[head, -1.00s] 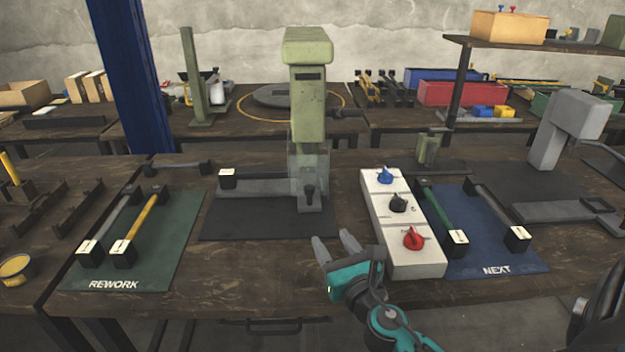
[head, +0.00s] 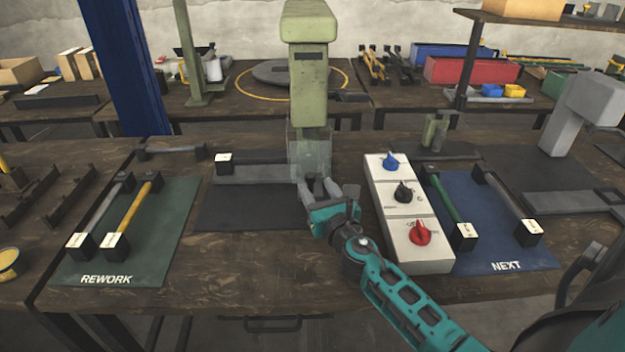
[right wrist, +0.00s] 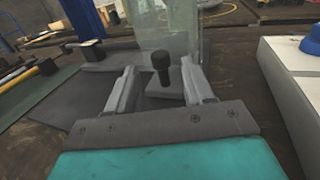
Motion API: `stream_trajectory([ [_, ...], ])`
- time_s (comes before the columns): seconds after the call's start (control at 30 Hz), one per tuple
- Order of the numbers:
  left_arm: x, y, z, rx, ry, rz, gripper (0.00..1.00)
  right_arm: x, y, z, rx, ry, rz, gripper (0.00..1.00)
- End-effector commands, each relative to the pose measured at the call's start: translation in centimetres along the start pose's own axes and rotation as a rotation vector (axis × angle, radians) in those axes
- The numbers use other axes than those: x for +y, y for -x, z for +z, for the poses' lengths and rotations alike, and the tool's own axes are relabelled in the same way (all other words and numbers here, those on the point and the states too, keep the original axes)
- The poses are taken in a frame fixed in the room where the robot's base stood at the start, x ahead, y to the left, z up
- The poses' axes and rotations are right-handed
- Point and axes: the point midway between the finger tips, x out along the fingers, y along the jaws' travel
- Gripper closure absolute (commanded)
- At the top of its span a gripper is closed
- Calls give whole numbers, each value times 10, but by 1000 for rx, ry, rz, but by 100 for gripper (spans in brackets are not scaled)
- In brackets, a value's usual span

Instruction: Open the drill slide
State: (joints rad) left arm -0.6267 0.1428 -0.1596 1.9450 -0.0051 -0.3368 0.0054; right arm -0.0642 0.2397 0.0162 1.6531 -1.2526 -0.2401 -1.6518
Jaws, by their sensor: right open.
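The green press (head: 308,75) stands at the back middle on a dark mat (head: 235,207). Its grey slide (head: 250,173) runs to the left of the clear guard (head: 309,160), and a dark bar with a white-topped block lies along it. In the right wrist view a black knob (right wrist: 160,66) stands upright at the slide's front, in front of the guard (right wrist: 168,35). My right gripper (head: 318,188) is open, its fingers (right wrist: 163,88) on either side of the knob, with gaps visible. My left gripper is not in view.
A white control box (head: 408,218) with blue, black and red knobs stands right of the gripper. A blue NEXT mat (head: 480,220) and a green REWORK mat (head: 170,225) hold handled parts. The table front is clear.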

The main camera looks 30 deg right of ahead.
Motion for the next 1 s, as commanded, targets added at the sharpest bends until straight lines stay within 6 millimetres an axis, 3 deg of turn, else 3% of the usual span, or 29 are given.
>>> stream_trajectory([
  [0.1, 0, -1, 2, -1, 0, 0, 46, 0, -20, 0, -1, -2, -1, 48],
  [0.3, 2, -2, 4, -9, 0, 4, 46, 0, -37, 0, 0, -1, 0, 48],
  [0.67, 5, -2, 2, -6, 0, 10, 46, 0, -40, 0, 1, -1, 0, 48],
  [1.0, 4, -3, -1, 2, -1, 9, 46, 0, -40, 0, 1, -1, 0, 81],
])
